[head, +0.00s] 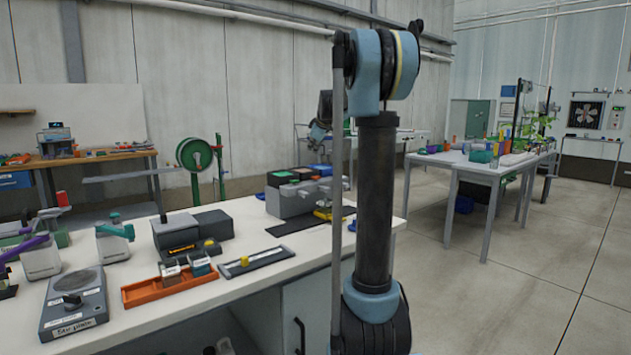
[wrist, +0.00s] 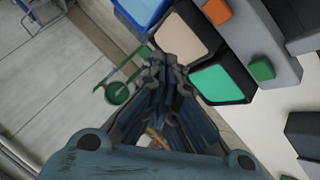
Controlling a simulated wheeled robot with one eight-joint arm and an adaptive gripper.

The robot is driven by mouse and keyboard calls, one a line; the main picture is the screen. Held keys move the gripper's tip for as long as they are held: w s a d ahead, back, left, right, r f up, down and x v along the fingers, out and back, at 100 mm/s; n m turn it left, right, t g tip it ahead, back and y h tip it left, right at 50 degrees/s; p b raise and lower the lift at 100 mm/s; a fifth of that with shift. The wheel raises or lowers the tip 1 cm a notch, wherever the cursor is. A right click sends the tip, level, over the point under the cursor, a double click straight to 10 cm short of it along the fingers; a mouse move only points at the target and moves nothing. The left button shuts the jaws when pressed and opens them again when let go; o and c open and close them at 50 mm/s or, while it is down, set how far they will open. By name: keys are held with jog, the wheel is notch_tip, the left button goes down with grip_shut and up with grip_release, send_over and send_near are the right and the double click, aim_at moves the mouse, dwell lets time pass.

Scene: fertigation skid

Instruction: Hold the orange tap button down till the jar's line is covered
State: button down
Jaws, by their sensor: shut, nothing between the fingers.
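In the wrist view my gripper (wrist: 168,72) is shut and empty, with its fingertips close to the dark edges of two square pads, one beige (wrist: 185,42) and one green (wrist: 220,82). I cannot tell whether it touches them. A small orange button (wrist: 217,12) sits on the grey block beyond the beige pad, apart from my fingertips. A small green button (wrist: 262,70) sits beyond the green pad.
A dark mat (head: 290,223) lies in front of the block.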

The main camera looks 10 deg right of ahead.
aim_at(316, 178)
jog(key=shift+f, duration=4.2)
jog(key=shift+f, duration=0.1)
jog(key=shift+s+f, duration=0.1)
jog(key=shift+f, duration=0.15)
jog(key=shift+f, duration=0.55)
dwell(2.9)
